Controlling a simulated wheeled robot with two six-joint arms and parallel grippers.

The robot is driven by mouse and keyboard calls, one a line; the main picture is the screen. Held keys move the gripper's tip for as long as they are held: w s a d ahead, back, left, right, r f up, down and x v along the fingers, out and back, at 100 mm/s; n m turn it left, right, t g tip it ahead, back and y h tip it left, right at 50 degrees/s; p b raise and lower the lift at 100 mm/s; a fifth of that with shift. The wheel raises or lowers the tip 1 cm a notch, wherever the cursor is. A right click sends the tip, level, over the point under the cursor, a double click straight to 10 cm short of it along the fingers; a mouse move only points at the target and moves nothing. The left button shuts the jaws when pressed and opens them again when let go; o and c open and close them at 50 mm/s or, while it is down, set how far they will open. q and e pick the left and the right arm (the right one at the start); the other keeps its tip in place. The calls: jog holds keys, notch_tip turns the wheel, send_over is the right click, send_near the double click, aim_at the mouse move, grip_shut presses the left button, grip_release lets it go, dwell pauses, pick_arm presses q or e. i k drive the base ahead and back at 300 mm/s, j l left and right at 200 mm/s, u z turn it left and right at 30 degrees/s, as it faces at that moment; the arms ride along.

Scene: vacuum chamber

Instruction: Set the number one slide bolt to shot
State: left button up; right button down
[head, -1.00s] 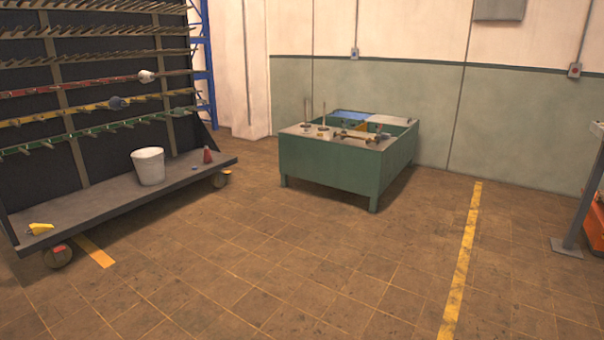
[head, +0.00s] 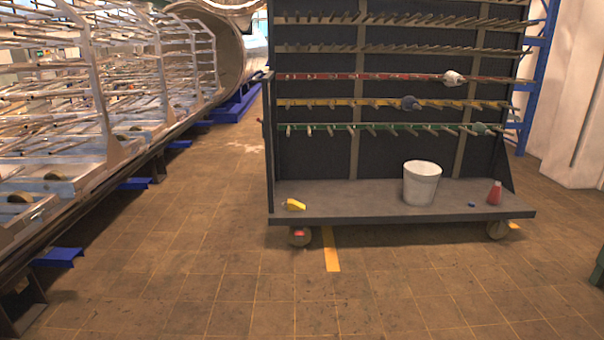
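I cannot make out a slide bolt anywhere in the head view. Neither of my grippers is in view. The open round mouth of a large metal chamber (head: 222,60) shows at the back left, partly hidden by a long rack in front of it.
A wheeled trolley (head: 390,222) with a pegged board stands ahead, bearing a white bucket (head: 421,184), a yellow object (head: 295,205) and a red bottle (head: 494,193). A long metal rack (head: 110,110) on rails fills the left. Tiled floor (head: 210,270) lies clear between and in front.

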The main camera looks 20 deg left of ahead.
aim_at(40, 214)
jog(key=i+j+u, duration=0.2)
jog(key=i+u, duration=0.65)
jog(key=i+l+u, duration=0.1)
jog(key=i+u, duration=0.35)
jog(key=i+l+u, duration=0.4)
jog(key=i+j+u, duration=0.4)
jog(key=i+u, duration=0.45)
jog(key=i, duration=0.15)
jog(key=i+u, duration=0.4)
jog(key=i, duration=0.15)
jog(key=i+l+u, duration=0.25)
jog(key=i+u, duration=0.3)
jog(key=i, duration=0.35)
